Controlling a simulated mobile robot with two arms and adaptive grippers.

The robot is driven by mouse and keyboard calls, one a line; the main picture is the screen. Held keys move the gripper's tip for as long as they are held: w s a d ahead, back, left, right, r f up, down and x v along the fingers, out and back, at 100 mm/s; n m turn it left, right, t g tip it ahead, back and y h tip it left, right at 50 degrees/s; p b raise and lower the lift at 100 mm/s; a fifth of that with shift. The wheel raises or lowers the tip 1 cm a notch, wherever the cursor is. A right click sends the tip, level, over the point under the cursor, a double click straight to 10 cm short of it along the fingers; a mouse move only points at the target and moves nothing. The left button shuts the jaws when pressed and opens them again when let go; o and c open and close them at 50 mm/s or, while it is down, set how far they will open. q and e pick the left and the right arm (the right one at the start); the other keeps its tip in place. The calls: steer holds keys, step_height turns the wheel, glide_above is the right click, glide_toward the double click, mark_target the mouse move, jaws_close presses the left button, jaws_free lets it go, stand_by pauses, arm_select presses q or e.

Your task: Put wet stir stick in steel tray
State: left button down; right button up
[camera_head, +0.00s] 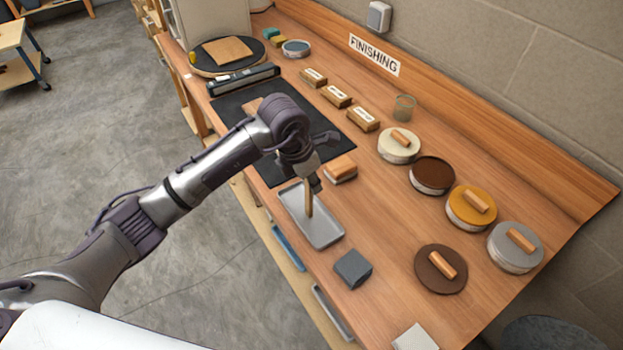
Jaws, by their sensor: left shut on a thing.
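The steel tray (322,233) is a shallow grey rectangle near the front edge of the bench. My left gripper (308,180) is over the tray's far end and points down. It is shut on the wooden stir stick (309,200), which hangs roughly upright. The stick's lower end is over the tray's inside; I cannot tell whether it touches the bottom. Whether the stick is wet does not show. My right gripper is not in view.
A wood-topped block (341,168) stands close behind the tray, and a dark grey block (353,268) lies in front of it. Several round tins, including a yellow one (470,207), stand to the right. A black mat (262,168) lies under my arm.

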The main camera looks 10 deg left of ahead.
arm_select(q)
steer(key=c, duration=1.1)
jaws_free()
steer(key=shift+o, duration=0.2)
steer(key=shift+r, duration=0.4)
steer(key=b+v, duration=0.2)
steer(key=v, duration=0.9)
steer(key=shift+r+b, duration=0.2)
steer(key=shift+b, duration=0.15)
steer(key=shift+a, duration=0.1)
